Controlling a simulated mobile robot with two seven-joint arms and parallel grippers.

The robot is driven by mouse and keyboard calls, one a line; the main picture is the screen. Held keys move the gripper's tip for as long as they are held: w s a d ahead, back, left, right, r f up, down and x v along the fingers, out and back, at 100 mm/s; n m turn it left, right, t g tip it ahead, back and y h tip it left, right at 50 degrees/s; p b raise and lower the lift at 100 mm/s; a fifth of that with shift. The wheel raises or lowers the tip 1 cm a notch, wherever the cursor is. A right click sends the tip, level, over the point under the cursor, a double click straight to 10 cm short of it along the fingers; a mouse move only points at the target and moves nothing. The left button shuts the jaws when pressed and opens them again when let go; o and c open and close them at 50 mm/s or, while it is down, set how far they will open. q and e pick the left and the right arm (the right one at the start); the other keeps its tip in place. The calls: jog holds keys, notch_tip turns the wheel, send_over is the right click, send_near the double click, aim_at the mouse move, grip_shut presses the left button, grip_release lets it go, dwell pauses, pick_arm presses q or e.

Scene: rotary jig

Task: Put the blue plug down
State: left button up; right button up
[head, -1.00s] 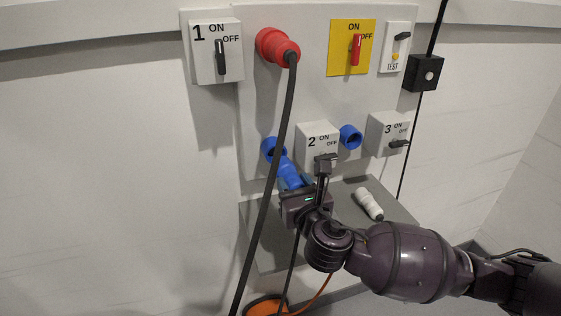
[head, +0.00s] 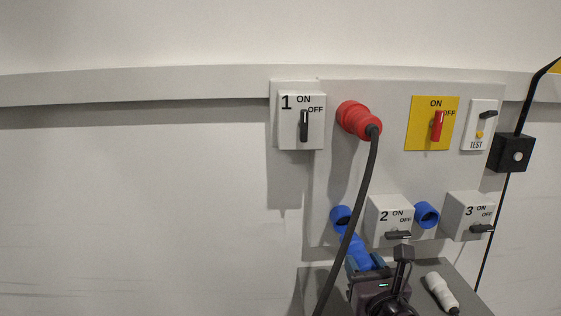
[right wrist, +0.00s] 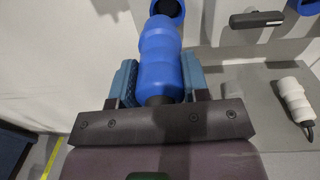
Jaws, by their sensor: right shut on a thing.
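The blue plug (head: 359,254) is between the fingers of my right gripper (head: 368,268), which is shut on it. It points up toward the left blue socket (head: 341,217) on the panel. In the right wrist view the plug (right wrist: 160,55) stands between the two blue-grey fingers (right wrist: 159,85), its tip just in front of the socket's dark opening (right wrist: 172,8). The opening shows above the tip; I cannot tell whether they touch. A grey shelf (head: 420,275) is below the panel, beside my right gripper. My left gripper is not in view.
A white plug (head: 440,292) lies on the shelf, right of my right gripper. A black cable (head: 350,230) hangs from the red plug (head: 357,119) close by on the left. Switch box 2 (head: 390,217) and another blue socket (head: 427,214) are to the right.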

jog(key=s+d+f+h+b, duration=0.1)
jog(key=s+d+f, duration=0.1)
jog(key=f, duration=0.3)
jog(key=s+d+f+m+b, duration=0.1)
jog(key=s+f, duration=0.2)
jog(key=f, duration=0.1)
jog(key=shift+d+f+h, duration=0.4)
jog(key=shift+w+d, duration=0.1)
jog(key=shift+w, duration=0.05)
